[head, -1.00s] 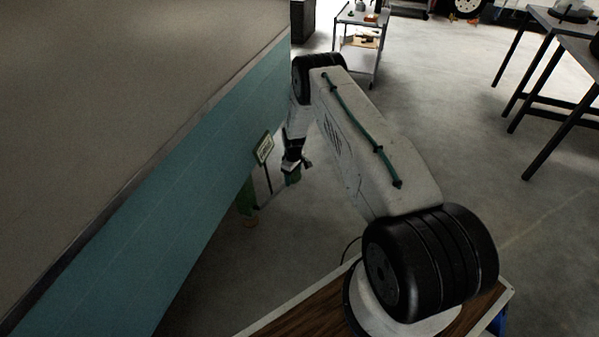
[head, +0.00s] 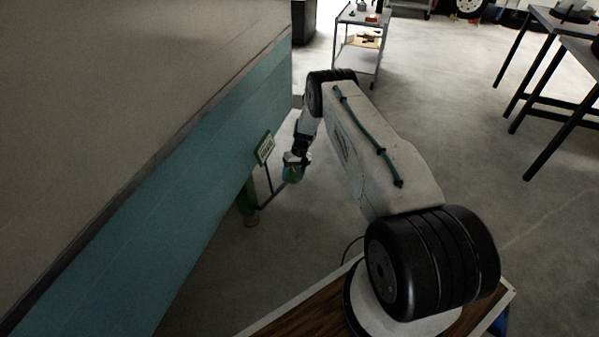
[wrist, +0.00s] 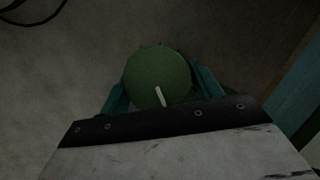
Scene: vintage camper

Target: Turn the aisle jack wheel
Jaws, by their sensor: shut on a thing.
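The jack stands low beside the teal camper side, with a green body (head: 247,198) and a thin dark arm reaching right to a green knob (head: 292,175). In the wrist view the round green knob (wrist: 158,72) has a short white mark on its face. My gripper (head: 293,164) is at the knob; in the wrist view its teal fingers (wrist: 160,90) sit on both sides of the knob, shut on it. The fingertips are partly hidden behind the knob. A small green-framed sign (head: 264,148) stands above the jack arm.
The teal and beige camper (head: 180,150) fills the left side, close to my arm. A wheeled cart (head: 359,45) stands at the back, and dark-legged tables (head: 550,95) stand at the right. The concrete floor between is clear.

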